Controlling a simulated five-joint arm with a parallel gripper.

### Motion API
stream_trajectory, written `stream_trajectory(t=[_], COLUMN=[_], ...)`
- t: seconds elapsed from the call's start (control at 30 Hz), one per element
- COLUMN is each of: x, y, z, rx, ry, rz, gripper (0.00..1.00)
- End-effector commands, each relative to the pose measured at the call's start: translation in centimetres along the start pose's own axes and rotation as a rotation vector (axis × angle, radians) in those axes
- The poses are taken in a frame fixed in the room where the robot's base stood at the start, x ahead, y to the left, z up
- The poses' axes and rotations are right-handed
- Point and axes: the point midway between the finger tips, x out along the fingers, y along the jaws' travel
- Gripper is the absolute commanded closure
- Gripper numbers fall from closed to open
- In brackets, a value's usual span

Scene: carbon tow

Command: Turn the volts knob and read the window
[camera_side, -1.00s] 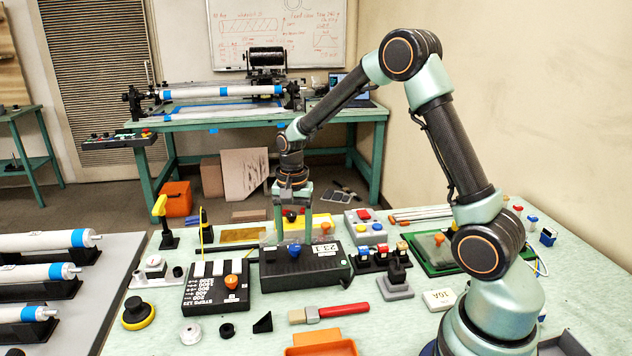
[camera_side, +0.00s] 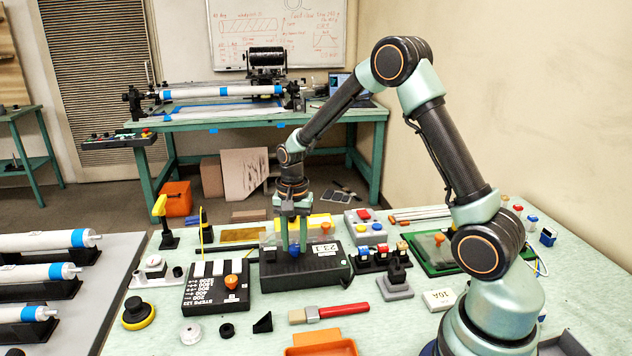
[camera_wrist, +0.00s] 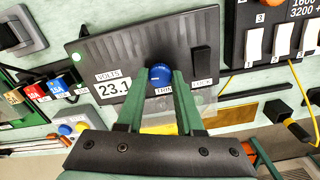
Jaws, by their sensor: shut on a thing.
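The black box (camera_side: 305,277) stands on the bench in the side view, and its ribbed face (camera_wrist: 112,50) fills the middle of the wrist view. A white window (camera_wrist: 113,87) beside the word VOLTS reads 23.1; the window also shows in the side view (camera_side: 325,248). The blue knob (camera_wrist: 160,73) on the box has a label below it, partly covered by a finger. My gripper (camera_side: 294,246) points down over the box with its fingers shut on the blue knob. The fingers (camera_wrist: 160,90) hide part of the knob's sides.
A black box with white switches and an orange knob (camera_side: 231,281) stands to the left. A red-handled brush (camera_side: 330,312) and an orange tray (camera_side: 320,346) lie in front.

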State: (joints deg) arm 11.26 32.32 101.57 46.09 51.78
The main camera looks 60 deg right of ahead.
Motion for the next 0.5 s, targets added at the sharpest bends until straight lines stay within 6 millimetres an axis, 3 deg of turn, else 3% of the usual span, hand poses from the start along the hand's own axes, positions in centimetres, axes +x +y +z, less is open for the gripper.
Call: stream_trajectory(t=[0.5], x=[-0.12], y=[0.01], z=[-0.06], rx=[-0.307], ry=[0.000], rz=[0.000], gripper=[1.00])
